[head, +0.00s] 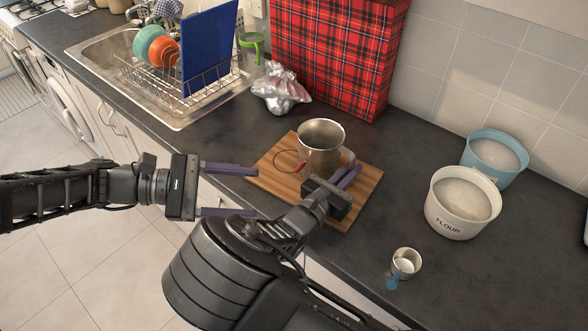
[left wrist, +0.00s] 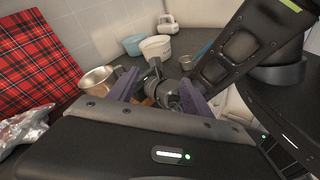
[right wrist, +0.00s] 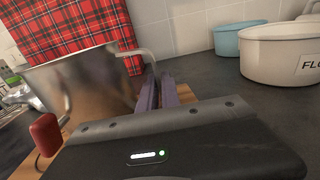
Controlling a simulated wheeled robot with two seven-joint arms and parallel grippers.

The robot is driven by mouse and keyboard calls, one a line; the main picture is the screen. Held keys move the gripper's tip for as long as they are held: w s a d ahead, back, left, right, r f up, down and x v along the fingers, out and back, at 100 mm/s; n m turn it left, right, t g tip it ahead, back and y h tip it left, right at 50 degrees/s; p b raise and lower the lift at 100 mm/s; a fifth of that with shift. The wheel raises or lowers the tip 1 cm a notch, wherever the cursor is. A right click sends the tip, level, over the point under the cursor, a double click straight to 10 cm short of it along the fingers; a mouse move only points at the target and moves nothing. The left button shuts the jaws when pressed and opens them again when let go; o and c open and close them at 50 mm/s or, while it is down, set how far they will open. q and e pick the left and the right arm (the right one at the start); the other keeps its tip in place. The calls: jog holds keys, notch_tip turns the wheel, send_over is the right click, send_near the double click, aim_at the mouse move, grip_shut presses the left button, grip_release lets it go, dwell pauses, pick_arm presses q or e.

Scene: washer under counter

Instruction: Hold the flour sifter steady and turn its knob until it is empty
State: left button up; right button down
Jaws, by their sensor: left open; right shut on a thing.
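The metal flour sifter (head: 321,136) stands on a wooden board (head: 365,188). It has a red knob (right wrist: 44,134) on a wire crank at its side, and a metal handle. My right gripper (head: 349,176) is shut on the sifter's handle (right wrist: 149,62), at the board's right side. My left gripper (head: 256,191) is open and empty, left of the board near the counter's front edge. Its fingers point toward the board, apart from the sifter and knob. The sifter also shows in the left wrist view (left wrist: 97,80). The sifter's contents cannot be made out.
A white tub marked FLOUR (head: 460,207) and a blue tub (head: 494,158) stand at the right. A small metal cup with a blue handle (head: 405,263) is near the front. A crumpled foil bag (head: 279,90) and a plaid box (head: 335,55) stand behind; a dish rack (head: 190,85) is left.

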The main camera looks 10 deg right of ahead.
pick_arm(q)
jog(key=w+r+n+t+h, duration=0.3)
jog(key=w+n+t, duration=0.1)
jog(key=n, duration=0.3)
jog(key=n+t+y, duration=0.5)
jog(key=n+t, duration=0.4)
jog(key=n, duration=1.1)
send_near(296, 169)
jog(key=v, duration=0.3)
jog(key=shift+d+f, duration=0.1)
jog(key=shift+w, duration=0.15)
jog(key=x, duration=1.2)
grip_shut()
